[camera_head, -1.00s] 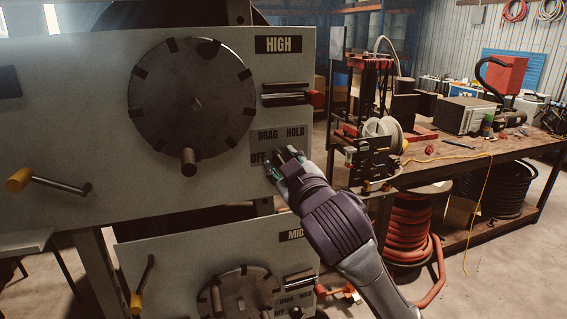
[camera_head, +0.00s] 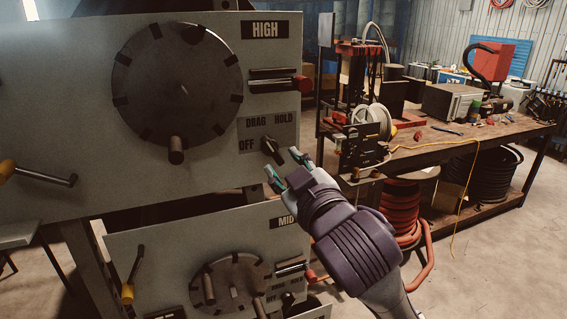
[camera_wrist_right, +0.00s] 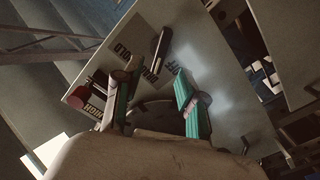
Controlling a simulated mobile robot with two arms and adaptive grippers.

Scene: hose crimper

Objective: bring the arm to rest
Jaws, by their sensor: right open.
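My right gripper (camera_head: 287,171) is open and empty. It is just below and to the right of the black selector knob (camera_head: 271,149) on the HIGH panel (camera_head: 60,110), apart from it in the head view. The knob sits beside the OFF, DRAG and HOLD labels. In the right wrist view the two green-padded fingers (camera_wrist_right: 155,105) stand apart. The panel and its labels show beyond them, and a dark knob or lever (camera_wrist_right: 161,43) shows above. My left gripper is not in view.
The MID panel (camera_head: 150,260) lies below. A workbench (camera_head: 470,141) with tools and a hose reel (camera_head: 403,205) stand to the right.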

